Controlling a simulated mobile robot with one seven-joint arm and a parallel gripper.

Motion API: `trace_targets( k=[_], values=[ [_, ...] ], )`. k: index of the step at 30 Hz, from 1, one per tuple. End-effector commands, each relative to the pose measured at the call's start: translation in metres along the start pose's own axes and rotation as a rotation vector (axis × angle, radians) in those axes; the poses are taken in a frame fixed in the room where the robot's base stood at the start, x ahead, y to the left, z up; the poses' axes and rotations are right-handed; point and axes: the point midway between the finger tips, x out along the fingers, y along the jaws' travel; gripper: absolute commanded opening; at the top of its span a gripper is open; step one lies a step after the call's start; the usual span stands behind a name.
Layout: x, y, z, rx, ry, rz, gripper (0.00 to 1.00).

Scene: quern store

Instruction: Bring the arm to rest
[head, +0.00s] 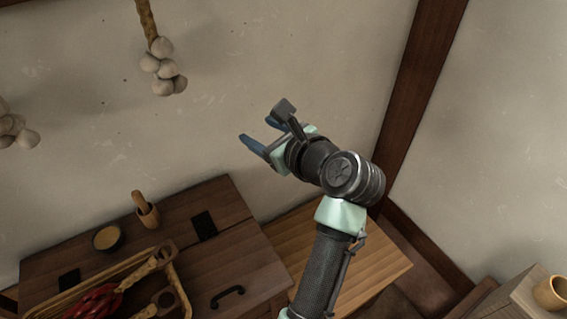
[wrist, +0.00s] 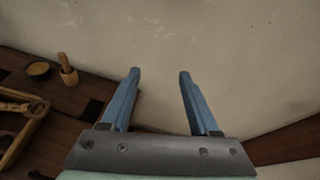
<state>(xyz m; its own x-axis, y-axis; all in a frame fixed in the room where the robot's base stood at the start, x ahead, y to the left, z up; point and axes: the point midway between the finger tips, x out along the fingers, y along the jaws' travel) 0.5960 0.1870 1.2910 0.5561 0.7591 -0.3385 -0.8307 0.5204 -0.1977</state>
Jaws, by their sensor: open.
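My gripper (head: 262,140) is raised in front of the pale plaster wall, above the right end of the dark wooden chest (head: 240,262). Its two blue fingers stand apart with nothing between them. In the wrist view my gripper (wrist: 158,75) also shows open and empty, with the wall behind the fingers. The arm reaches up from the bottom of the head view and bends at the wrist joint. It touches nothing that I can see.
On the chest are a bowl (head: 107,238), a mortar with pestle (head: 147,213) and a wicker tray (head: 180,275) holding red peppers and wooden tools. Garlic strings (head: 163,68) hang on the wall at left. A wooden cup (head: 551,293) stands at lower right. A dark post (head: 415,85) rises behind my arm.

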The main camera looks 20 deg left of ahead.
Motion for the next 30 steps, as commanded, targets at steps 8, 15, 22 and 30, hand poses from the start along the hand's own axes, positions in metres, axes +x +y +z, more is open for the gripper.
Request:
trace_targets(
  k=[8,15,22,30],
  values=[
    [-0.004,-0.01,-0.051,-0.04,0.076,0.113,0.62],
    [-0.008,-0.012,-0.069,-0.065,0.106,0.171,0.62],
    [-0.009,-0.014,-0.07,-0.086,0.11,0.168,0.62],
    [-0.049,-0.083,-0.017,-0.744,0.184,-0.19,0.62]
  ],
)
